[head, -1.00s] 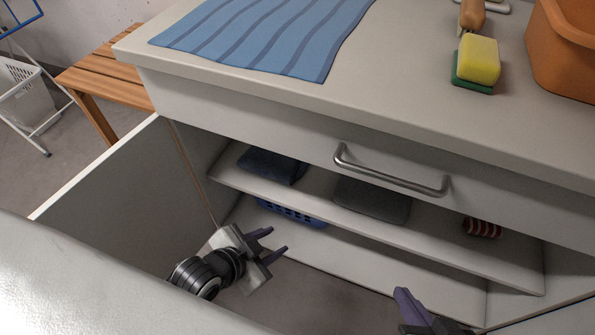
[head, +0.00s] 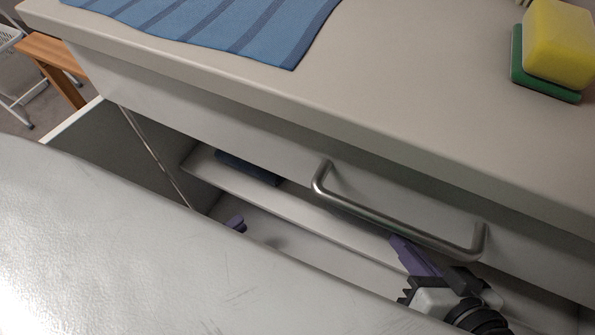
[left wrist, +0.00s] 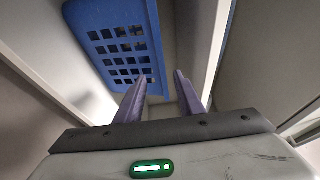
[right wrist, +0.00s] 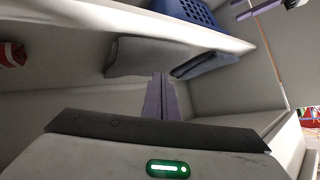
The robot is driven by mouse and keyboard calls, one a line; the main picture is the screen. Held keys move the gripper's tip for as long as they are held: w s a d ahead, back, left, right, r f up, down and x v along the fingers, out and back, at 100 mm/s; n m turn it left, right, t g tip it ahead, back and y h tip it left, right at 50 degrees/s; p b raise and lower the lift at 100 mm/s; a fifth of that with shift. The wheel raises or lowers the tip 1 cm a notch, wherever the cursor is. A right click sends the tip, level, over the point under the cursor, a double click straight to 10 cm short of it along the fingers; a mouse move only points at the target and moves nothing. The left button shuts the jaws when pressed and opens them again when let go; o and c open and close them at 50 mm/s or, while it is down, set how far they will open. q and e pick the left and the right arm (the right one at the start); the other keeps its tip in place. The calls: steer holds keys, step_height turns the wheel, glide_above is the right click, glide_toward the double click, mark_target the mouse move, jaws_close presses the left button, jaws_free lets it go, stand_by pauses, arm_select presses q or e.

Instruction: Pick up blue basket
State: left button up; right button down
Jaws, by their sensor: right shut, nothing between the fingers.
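The blue basket (left wrist: 118,40) shows its slotted side in the left wrist view, inside the cabinet. Part of it also shows at the top of the right wrist view (right wrist: 185,8); in the head view it is hidden. My left gripper (left wrist: 162,76) is open and empty, its fingers pointing toward the basket's near edge. One fingertip overlaps that edge in the picture and the other is just beside it; I cannot tell if they touch. In the head view only a purple fingertip (head: 236,223) of it shows. My right gripper (right wrist: 161,76) is shut and empty.
The cabinet shelf (head: 290,212) holds a dark blue folded cloth (head: 248,167); a grey cloth (right wrist: 145,57) and red striped item (right wrist: 12,54) also show. A drawer handle (head: 395,220) juts out above my right gripper. The countertop (head: 400,80) holds a striped cloth and sponge (head: 560,45).

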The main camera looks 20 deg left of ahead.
arm_select(q)
steer(key=b+x, duration=0.1)
steer(key=x, duration=0.8)
steer(key=shift+w+r, duration=0.15)
steer(key=shift+w, duration=0.05)
jaws_close()
stand_by(1.1)
steer(key=shift+r, duration=0.1)
